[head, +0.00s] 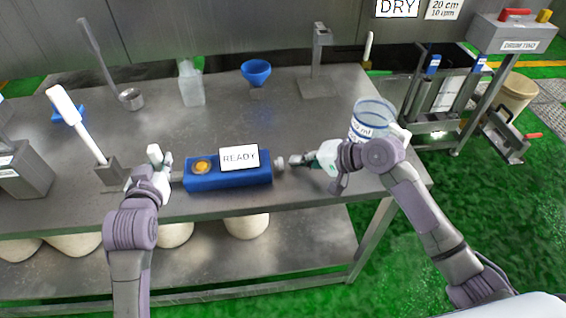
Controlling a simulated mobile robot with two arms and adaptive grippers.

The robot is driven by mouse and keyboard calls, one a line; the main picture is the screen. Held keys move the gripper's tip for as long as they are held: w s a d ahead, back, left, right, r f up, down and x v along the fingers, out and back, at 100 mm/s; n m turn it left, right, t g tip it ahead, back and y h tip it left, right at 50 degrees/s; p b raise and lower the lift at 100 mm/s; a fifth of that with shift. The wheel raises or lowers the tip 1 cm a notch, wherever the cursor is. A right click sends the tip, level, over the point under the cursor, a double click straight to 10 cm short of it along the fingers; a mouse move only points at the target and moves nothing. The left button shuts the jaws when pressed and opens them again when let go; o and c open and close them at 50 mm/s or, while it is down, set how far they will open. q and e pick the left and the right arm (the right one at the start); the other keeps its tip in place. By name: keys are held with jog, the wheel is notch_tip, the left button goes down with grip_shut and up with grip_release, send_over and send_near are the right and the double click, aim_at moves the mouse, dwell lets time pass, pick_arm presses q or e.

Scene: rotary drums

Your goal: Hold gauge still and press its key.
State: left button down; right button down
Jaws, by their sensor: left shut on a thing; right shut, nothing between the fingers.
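The gauge (230,180) is a blue box lying on the steel table, with a white READY sign (239,157) and a round orange-yellow disc (202,167) on top. A short grey stub shows at its left end, and a pale round knob (280,163) sticks out at its right end. My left gripper (165,172) is shut on the gauge at its left end; the exact contact is partly hidden. My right gripper (298,161) is shut and empty, its tips pointing left close to the knob. I cannot tell whether they touch it.
A clear blue-rimmed container (373,118) stands right behind my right gripper. A white-handled tool (77,125) stands left of my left arm. A blue bowl (256,73) and a translucent bottle (190,84) stand farther back. The middle of the table behind the gauge is clear.

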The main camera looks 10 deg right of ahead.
pick_arm(q)
jog(key=shift+s+f, duration=0.1)
jog(key=shift+f, duration=0.3)
pick_arm(e)
jog(key=shift+w+a+f, duration=0.1)
jog(key=shift+a, duration=0.35)
jog(key=shift+a, duration=0.85)
dwell(1.0)
jog(key=shift+d, duration=1.2)
jog(key=shift+d, duration=2.55)
